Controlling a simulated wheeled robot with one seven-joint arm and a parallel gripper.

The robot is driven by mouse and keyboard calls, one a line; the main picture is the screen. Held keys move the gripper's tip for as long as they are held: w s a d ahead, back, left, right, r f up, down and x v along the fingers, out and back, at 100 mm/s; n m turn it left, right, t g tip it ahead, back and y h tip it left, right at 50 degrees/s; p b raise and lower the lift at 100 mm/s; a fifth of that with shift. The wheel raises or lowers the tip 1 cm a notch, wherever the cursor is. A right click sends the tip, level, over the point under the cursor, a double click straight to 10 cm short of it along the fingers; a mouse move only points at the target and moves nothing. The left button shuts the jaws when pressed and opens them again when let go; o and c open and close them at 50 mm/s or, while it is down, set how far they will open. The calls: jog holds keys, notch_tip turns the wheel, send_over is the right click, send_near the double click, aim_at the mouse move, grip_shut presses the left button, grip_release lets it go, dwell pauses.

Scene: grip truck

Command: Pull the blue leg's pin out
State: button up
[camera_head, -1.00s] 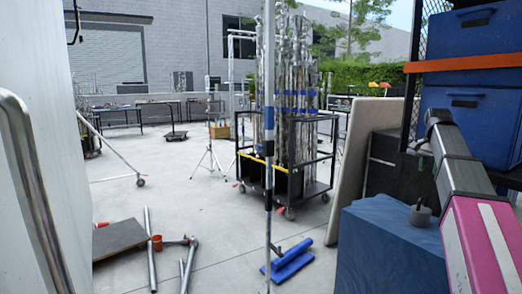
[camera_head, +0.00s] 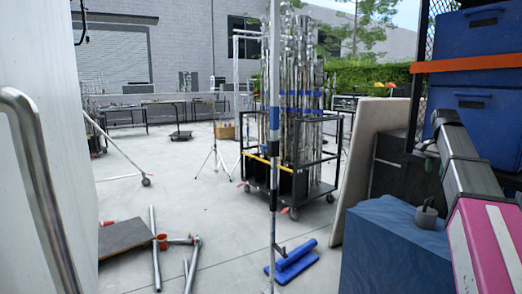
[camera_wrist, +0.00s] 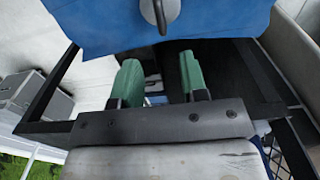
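A blue block (camera_head: 385,245) stands at the lower right of the head view, with a small grey fitting (camera_head: 426,217) with a thin upright stem on its top. A blue surface (camera_wrist: 215,22) fills the top of the wrist view and bears a metal ring or hook (camera_wrist: 160,10); it looks like the same block. I cannot tell for sure which part is the pin. My gripper (camera_wrist: 158,75) has two green fingers, spread apart with nothing between them. They point towards the blue surface, below the ring in the picture. I cannot make out my gripper in the head view.
A pole (camera_head: 275,150) with blue bands stands upright mid-view. A loaded black cart (camera_head: 328,183) is behind it. Metal tubes (camera_head: 155,250) and a blue object (camera_head: 292,262) lie on the floor. Blue bins (camera_head: 475,120) are at right. A black frame (camera_wrist: 50,90) borders the wrist view.

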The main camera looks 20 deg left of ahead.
jog(key=o, duration=0.4)
jog(key=shift+o, duration=0.2)
jog(key=shift+w+a, duration=0.3)
jog(key=w+a+f+n+t+h, duration=0.1)
jog(key=w+a+n+t+h, duration=0.2)
jog(key=a, duration=0.9)
jog(key=w+a+f+n+t+h, duration=0.15)
jog(key=w+a+n, duration=0.35)
jog(key=a, duration=0.7)
jog(key=w+a+f+n+t+h, duration=0.1)
jog(key=w+a+n+t+h, duration=0.3)
jog(key=a, duration=0.8)
jog(key=n+t+y, duration=0.5)
jog(key=n+t, duration=0.4)
jog(key=n, duration=0.2)
send_near(262, 148)
jog(key=shift+h, duration=0.25)
jog(key=x, duration=1.2)
jog(key=shift+w+a+f, duration=0.1)
jog(key=shift+w+a, duration=0.05)
jog(key=shift+w, duration=0.25)
